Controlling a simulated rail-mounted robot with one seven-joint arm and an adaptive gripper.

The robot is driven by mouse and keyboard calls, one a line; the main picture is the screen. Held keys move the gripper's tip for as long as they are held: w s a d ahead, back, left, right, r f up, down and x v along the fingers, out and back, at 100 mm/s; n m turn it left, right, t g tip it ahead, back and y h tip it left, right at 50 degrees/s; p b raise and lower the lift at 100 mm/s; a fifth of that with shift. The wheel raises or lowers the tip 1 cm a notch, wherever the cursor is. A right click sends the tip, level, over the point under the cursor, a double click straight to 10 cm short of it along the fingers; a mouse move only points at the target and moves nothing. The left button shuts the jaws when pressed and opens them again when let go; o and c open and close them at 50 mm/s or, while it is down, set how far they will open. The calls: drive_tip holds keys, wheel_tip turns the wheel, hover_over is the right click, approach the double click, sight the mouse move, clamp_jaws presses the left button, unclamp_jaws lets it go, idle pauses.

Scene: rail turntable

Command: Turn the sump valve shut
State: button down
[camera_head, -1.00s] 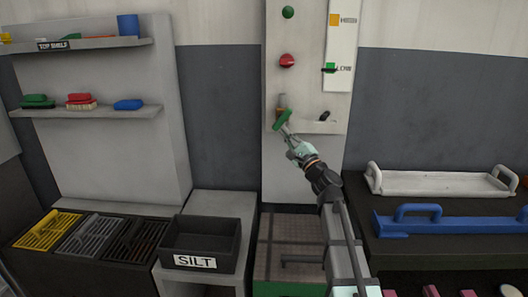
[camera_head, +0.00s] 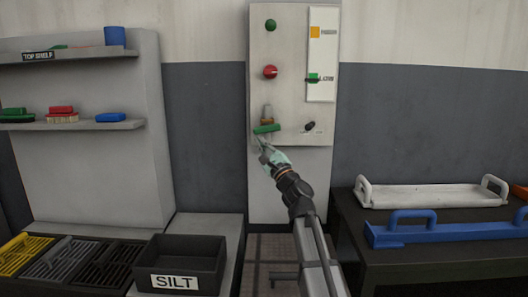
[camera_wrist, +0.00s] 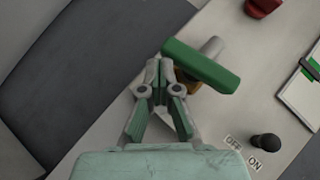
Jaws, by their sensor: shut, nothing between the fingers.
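The sump valve seems to be the green bar handle (camera_head: 267,129) on a brass-coloured body (camera_head: 267,113), low on the grey panel. The handle lies nearly level in the head view. In the wrist view the green handle (camera_wrist: 200,66) slants down to the right and partly hides the brass body and a grey stub. My gripper (camera_head: 262,141) is just below the handle's left part. In the wrist view my gripper (camera_wrist: 159,66) is shut and empty, its tips close beside the handle's left end. I cannot tell if they touch it.
A black toggle (camera_head: 310,126) with OFF/ON labels sits right of the valve. A red knob (camera_head: 270,72), a green button (camera_head: 271,25) and a level gauge (camera_head: 322,55) are above. The SILT bin (camera_head: 180,262) stands lower left; a table (camera_head: 440,258) stands right.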

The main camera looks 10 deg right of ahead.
drive_tip(key=shift+w+a+r+b, duration=0.1)
drive_tip(key=shift+a+r+b, duration=0.1)
drive_tip(key=shift+a+b, duration=0.25)
drive_tip(key=shift+d, duration=0.1)
idle(0.4)
